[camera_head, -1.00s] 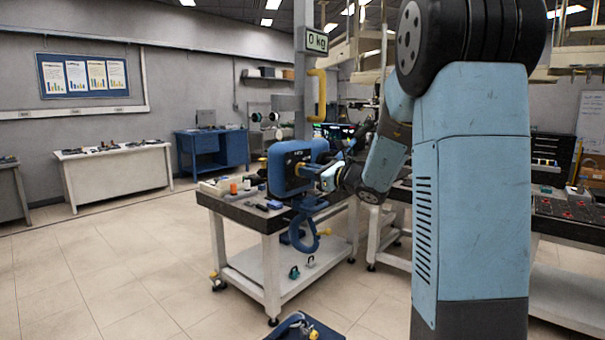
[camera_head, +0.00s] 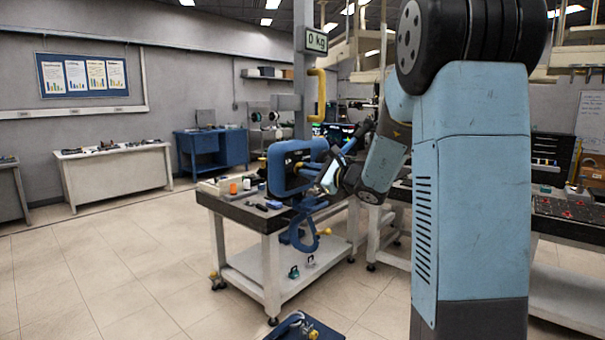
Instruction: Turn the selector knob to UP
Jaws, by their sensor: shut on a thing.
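The blue control unit (camera_head: 277,172) with a dark front panel stands on the dark-topped bench (camera_head: 238,211) in the middle of the view. My gripper (camera_head: 312,167) is at the right part of its front panel, reaching in from the right. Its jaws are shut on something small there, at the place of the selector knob. The knob itself is hidden by the jaws and too small to make out, and its marks cannot be read.
A blue clamp-like hook (camera_head: 300,238) hangs at the bench's front edge. Small items, one an orange cylinder (camera_head: 233,188), lie left of the unit. A blue cabinet (camera_head: 212,150) and a white table (camera_head: 116,172) stand behind. The floor at left is clear.

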